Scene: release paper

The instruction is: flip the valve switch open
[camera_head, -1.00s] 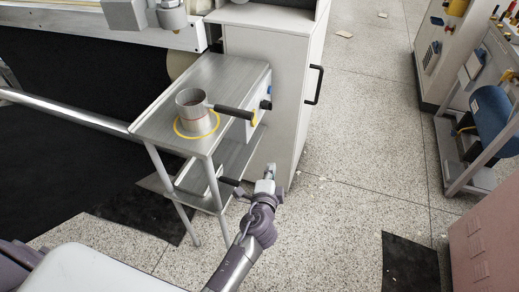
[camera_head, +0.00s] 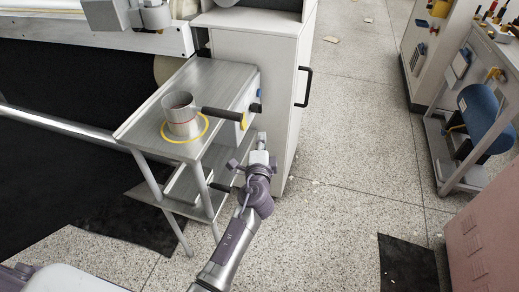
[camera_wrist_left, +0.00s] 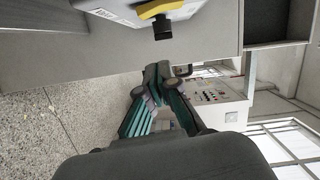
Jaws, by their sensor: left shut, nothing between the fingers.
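The valve switch (camera_head: 222,114) has a long black grip and a yellow base. It sticks out level from a white box at the right end of the steel table. In the left wrist view its yellow part (camera_wrist_left: 160,9) and black end show at the top, on a white labelled box. My left gripper (camera_head: 261,142) is just below and right of the switch, in front of the white cabinet. In the left wrist view its fingers (camera_wrist_left: 157,70) are together and empty, apart from the switch. My right gripper is not in view.
The steel table (camera_head: 222,78) bears a metal cylinder (camera_head: 180,114) inside a yellow ring. The white cabinet (camera_head: 275,60) stands close behind my left gripper. Another black handle (camera_head: 221,187) shows below the table. Open speckled floor lies to the right.

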